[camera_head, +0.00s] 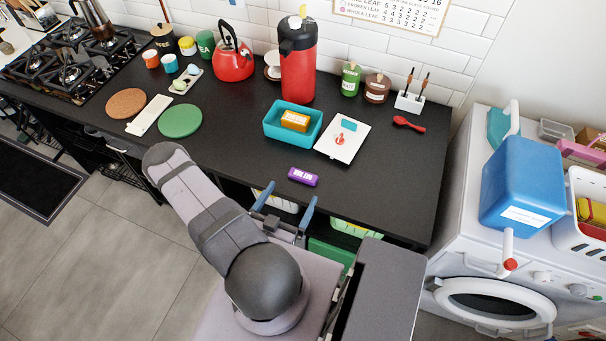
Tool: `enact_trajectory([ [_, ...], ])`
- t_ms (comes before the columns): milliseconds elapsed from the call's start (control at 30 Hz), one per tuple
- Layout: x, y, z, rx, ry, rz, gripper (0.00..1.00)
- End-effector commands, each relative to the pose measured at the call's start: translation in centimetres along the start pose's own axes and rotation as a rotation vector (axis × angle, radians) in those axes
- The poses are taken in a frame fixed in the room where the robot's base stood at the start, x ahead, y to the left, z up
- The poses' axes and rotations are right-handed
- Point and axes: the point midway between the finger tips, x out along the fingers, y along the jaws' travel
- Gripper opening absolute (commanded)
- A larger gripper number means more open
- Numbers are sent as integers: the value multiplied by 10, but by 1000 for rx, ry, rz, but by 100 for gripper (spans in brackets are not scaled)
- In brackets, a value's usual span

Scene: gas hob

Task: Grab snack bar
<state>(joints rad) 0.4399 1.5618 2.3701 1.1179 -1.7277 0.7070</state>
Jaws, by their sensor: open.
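A small purple packet with white lettering, which looks like the snack bar (303,177), lies flat near the front edge of the black counter. My gripper (291,192) shows with two blue fingers spread wide. It is open and empty, just in front of the counter edge in the picture, with the snack bar a little beyond the fingertips. Its height relative to the counter is hard to judge. The lower part of the gripper is partly hidden by my arm.
Behind the snack bar are a teal tray (271,134) holding an orange box (295,121) and a white board (334,151). A red spoon (408,124) lies to the right, a green disc (181,121) to the left. The counter around the snack bar is clear.

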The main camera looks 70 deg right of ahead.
Motion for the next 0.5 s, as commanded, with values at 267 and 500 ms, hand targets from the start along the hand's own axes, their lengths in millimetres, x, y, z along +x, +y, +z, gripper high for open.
enact_trajectory([
  [267, 10, 0, 2, 4, -3, 3, 92],
  [500, 20, -1, 1, 3, -1, 0, 92],
])
